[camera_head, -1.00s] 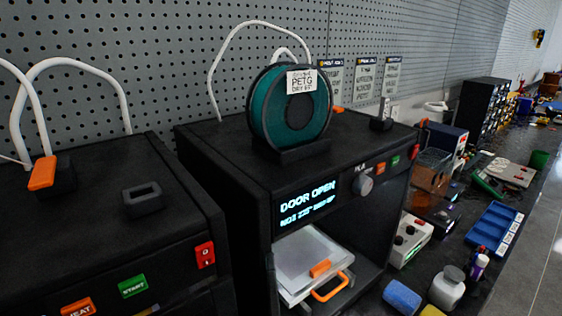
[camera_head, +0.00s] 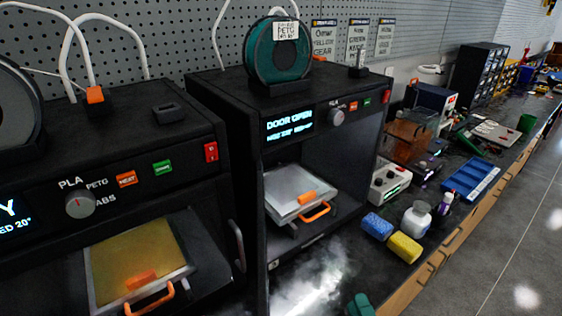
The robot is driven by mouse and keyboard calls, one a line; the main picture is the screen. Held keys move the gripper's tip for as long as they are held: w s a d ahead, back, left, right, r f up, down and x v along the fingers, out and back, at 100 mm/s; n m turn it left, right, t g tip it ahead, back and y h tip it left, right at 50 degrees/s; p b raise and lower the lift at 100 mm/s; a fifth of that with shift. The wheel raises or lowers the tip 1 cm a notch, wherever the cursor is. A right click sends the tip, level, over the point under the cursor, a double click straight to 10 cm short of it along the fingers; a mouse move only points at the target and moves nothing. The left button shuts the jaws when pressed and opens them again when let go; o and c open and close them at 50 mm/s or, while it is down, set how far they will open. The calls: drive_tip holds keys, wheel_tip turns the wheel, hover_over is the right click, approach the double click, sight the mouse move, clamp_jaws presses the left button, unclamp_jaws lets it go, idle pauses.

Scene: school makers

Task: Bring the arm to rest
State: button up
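No part of my arm or my gripper can be made out in the current head view. Two black 3D printers fill the left and middle. The middle printer (camera_head: 230,100) shows "DOOR OPEN" on its display (camera_head: 290,126), and its front is open. Inside it lies a pale plate (camera_head: 292,190) with an orange handle. The left printer (camera_head: 60,150) holds a yellowish plate (camera_head: 135,255), also with an orange handle.
A teal spool (camera_head: 275,52) stands on the middle printer. A blue sponge (camera_head: 377,226), a yellow sponge (camera_head: 404,247), a white bottle (camera_head: 416,220) and a blue tray (camera_head: 470,179) lie on the bench to the right. A teal object (camera_head: 360,305) is cut off below. Open floor (camera_head: 510,270) lies at right.

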drive_tip(key=shift+w+d+f+n, duration=0.15)
drive_tip(key=shift+w+f+n, duration=0.05)
drive_tip(key=shift+w+n, duration=0.1)
drive_tip(key=s+d+f+n+g+h, duration=0.2)
drive_tip(key=s+d+n+g, duration=0.3)
drive_tip(key=s+n+g, duration=0.25)
drive_tip(key=s+d+f+n+g+h, duration=0.1)
drive_tip(key=s+d+n+g+h, duration=0.1)
drive_tip(key=s+d+n+g, duration=0.45)
drive_tip(key=s+f+g, duration=0.2)
drive_tip(key=s+f, duration=0.1)
drive_tip(key=s, duration=0.3)
drive_tip(key=s+f+n+g, duration=0.1)
drive_tip(key=s+f+g, duration=0.1)
drive_tip(key=s, duration=0.4)
drive_tip(key=shift+a+f+h, duration=0.3)
drive_tip(key=shift+a+f, duration=0.05)
drive_tip(key=shift+f, duration=0.4)
drive_tip(key=shift+a, duration=0.1)
